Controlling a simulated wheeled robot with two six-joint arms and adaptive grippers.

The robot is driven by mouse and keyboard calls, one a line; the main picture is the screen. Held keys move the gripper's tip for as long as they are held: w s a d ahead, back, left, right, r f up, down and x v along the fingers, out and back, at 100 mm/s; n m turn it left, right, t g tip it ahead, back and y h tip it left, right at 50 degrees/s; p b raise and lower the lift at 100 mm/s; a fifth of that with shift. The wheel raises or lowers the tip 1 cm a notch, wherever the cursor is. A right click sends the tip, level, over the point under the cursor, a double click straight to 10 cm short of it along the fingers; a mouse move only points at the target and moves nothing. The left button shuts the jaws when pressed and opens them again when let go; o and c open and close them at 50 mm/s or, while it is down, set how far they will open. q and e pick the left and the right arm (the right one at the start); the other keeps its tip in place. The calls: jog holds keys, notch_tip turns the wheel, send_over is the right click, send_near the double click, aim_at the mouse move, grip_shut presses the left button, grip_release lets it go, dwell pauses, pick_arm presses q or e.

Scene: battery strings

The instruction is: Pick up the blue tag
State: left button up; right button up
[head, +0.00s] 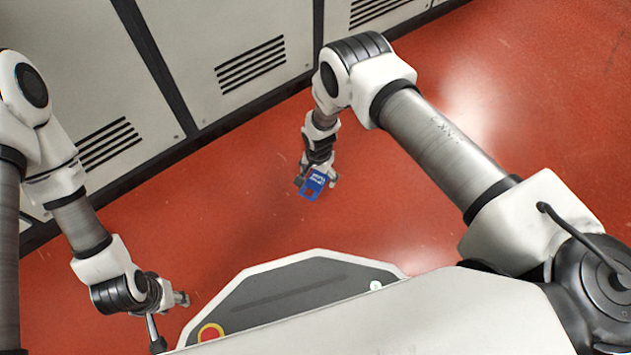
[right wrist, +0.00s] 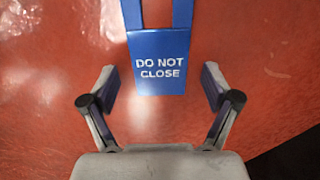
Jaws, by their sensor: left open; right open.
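The blue tag (right wrist: 158,81) reads "DO NOT CLOSE" in white letters. In the right wrist view it is at the upper middle, with a blue loop (right wrist: 158,12) running off the top edge. My right gripper (right wrist: 160,92) is open, with one finger on each side of the tag's lower part and a gap on both sides. In the head view the tag (head: 314,184) is at my right gripper (head: 316,181), over the red floor, and partly hidden by it. My left gripper (head: 170,322) is open and far from the tag, at the lower left beside my base.
White cabinets (head: 230,40) with dark vents and dark frames stand along the back and left. The red floor (head: 220,210) around the tag is clear. A dark strip (right wrist: 290,158) shows at the lower right of the right wrist view.

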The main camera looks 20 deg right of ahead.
aim_at(318, 178)
jog(key=shift+c, duration=0.3)
jog(key=c, duration=1)
jog(key=shift+c, duration=0.2)
jog(key=shift+r, duration=0.1)
notch_tip(318, 178, up, 10)
jog(key=p, duration=0.6)
jog(key=shift+r+p, duration=0.15)
jog(key=shift+p, duration=0.15)
